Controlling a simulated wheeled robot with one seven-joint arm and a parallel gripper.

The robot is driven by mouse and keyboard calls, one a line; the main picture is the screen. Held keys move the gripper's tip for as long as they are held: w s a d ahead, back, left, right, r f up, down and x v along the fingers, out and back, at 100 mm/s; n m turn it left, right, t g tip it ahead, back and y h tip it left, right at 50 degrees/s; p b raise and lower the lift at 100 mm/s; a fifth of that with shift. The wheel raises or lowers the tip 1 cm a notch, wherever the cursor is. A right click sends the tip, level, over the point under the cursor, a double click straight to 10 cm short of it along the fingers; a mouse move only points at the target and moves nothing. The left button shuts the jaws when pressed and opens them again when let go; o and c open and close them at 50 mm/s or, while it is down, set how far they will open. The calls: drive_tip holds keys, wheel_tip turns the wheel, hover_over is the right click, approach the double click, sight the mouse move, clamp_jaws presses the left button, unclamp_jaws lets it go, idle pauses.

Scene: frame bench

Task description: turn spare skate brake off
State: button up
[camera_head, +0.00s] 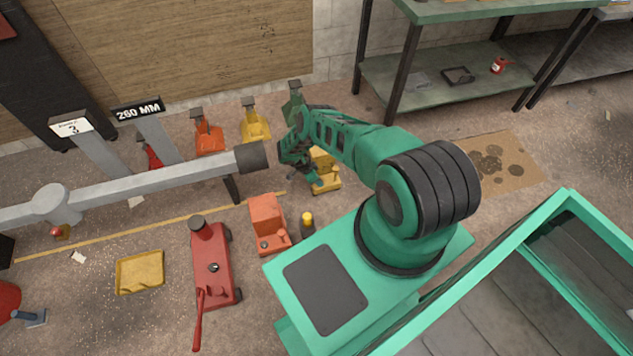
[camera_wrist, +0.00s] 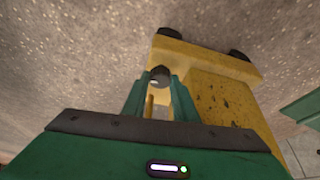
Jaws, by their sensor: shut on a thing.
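The yellow skate (camera_head: 328,172) stands on the floor beyond my base, partly hidden by my arm. In the wrist view the yellow skate (camera_wrist: 222,98) has a block-like body and dark wheels at its far edge. My gripper (camera_head: 311,179) is down at the skate's left side. In the wrist view, my gripper (camera_wrist: 158,92) has its two green fingers on either side of a small dark-tipped brake lever (camera_wrist: 159,76), shut on it. The lever's lower part is mostly hidden, and I cannot tell which setting it is at.
A grey beam (camera_head: 150,190) crosses left of my gripper. A red trolley jack (camera_head: 212,265) and yellow tray (camera_head: 140,272) lie nearer. Several coloured stands line the wall.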

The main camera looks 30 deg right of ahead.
drive_tip(key=shift+w+a+r, duration=0.1)
drive_tip(key=shift+w+a, duration=0.1)
drive_tip(key=shift+w, duration=0.3)
drive_tip(key=o, duration=1.1)
drive_tip(key=shift+c, duration=0.2)
drive_tip(key=shift+s+d, duration=0.1)
drive_tip(key=shift+r, duration=0.1)
drive_tip(key=v, duration=1)
drive_tip(key=shift+r, duration=0.15)
drive_tip(key=shift+s, duration=0.15)
